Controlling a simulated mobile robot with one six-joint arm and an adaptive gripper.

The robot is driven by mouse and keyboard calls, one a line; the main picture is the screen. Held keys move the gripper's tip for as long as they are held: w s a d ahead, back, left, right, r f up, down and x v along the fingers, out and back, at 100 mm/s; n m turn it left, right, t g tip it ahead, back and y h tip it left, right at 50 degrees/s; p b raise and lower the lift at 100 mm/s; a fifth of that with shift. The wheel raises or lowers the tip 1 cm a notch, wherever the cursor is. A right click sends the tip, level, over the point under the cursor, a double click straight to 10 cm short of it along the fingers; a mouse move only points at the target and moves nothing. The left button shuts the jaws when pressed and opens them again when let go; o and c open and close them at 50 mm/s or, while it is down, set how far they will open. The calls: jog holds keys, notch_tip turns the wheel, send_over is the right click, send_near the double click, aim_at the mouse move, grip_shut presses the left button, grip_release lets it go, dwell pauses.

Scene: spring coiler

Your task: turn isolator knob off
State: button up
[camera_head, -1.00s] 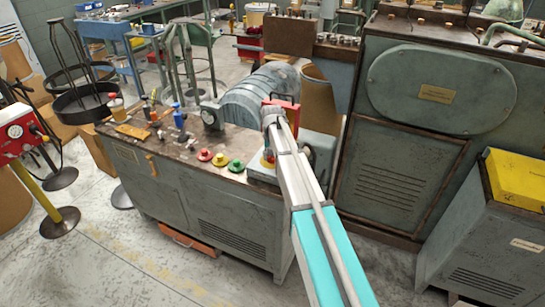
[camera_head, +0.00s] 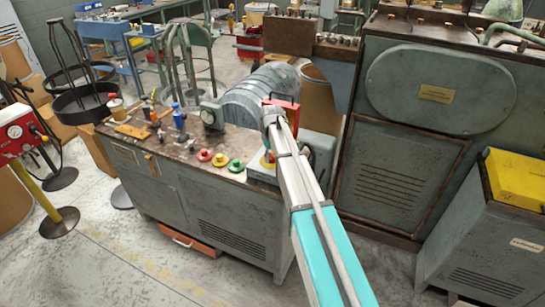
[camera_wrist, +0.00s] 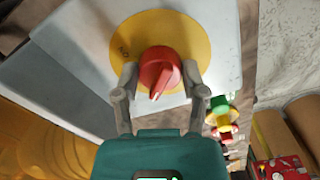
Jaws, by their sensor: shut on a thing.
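The isolator knob is a red rotary knob (camera_wrist: 160,72) on a round yellow plate (camera_wrist: 188,38) in the wrist view. The plate sits on a pale grey box (camera_wrist: 85,55). My gripper (camera_wrist: 157,85) has one finger on each side of the knob and is shut on it. A white pointer mark on the knob points down and slightly left in the wrist view. In the head view my arm hides most of the knob; the grey isolator box (camera_head: 262,172) shows at the right end of the bench, with a bit of yellow beside my arm.
Red, yellow and green push buttons (camera_head: 220,160) stand on the bench top left of the isolator box. The grey coiler housing (camera_head: 258,98) rises behind. A tall green cabinet (camera_head: 405,185) stands close on the right. The floor in front is clear.

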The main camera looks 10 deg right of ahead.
jog(key=shift+s, duration=0.2)
jog(key=o, duration=1.1)
jog(key=shift+w, duration=0.1)
jog(key=shift+o, duration=0.2)
jog(key=shift+w+r, duration=0.1)
